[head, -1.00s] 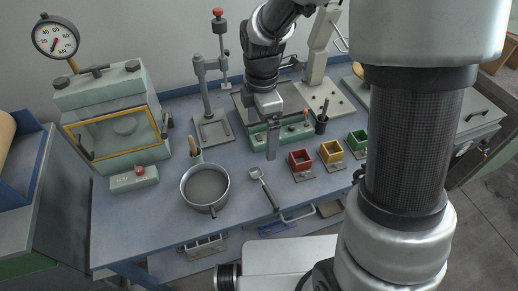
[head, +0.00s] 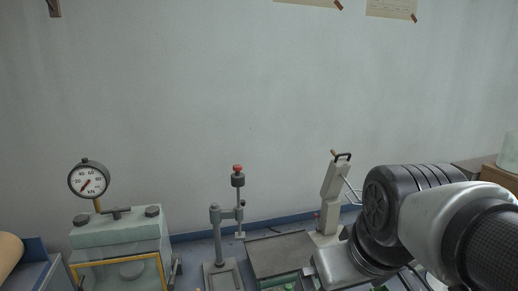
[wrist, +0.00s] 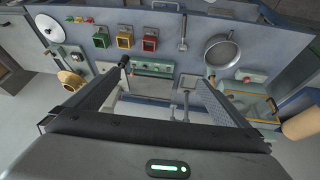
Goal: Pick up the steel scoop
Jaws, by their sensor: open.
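The steel scoop (wrist: 183,35) shows in the wrist view near the top, right of centre, with its long thin handle pointing up the picture. It lies on the blue bench top (wrist: 196,62), beside the round grey pan. My gripper (wrist: 164,78) is open and empty, its two fingers spread wide over the back part of the bench. The scoop is beyond the fingertips and apart from them. In the head view the scoop is out of frame, and my fingers are not visible.
The pan (wrist: 222,52) is right of the scoop. A green fixture (wrist: 152,68) lies between my fingers. A post stand (head: 217,240) and gauge press (head: 115,230) stand at the back.

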